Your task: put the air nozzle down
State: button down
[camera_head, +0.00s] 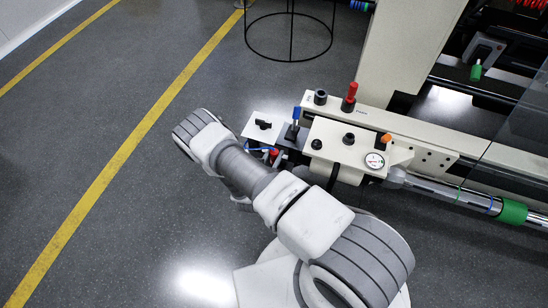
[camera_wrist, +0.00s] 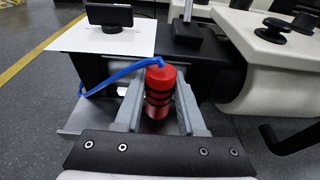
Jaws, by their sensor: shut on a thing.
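The air nozzle (camera_wrist: 161,85) is a red cylinder with dark bands, and a blue hose (camera_wrist: 115,74) bends out of its top toward the left. My gripper (camera_wrist: 160,98) is shut on it, one finger on each side, in the wrist view. The nozzle looks upright there; its lower end is hidden between the fingers. In the head view a bit of red and blue shows beside the machine's end, and my arm hides most of the gripper.
A white plate (camera_wrist: 100,39) with a black piece on it lies behind the nozzle. The cream machine bench (camera_head: 331,142) with knobs, a gauge (camera_head: 374,161) and a red lever (camera_head: 350,96) is close on the right. A black wire stand (camera_head: 290,35) is farther back. Floor left is clear.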

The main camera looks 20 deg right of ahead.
jog(key=c, duration=0.9)
grip_release()
jog(key=shift+s+f, duration=0.1)
jog(key=shift+f, duration=0.35)
jog(key=o, duration=0.4)
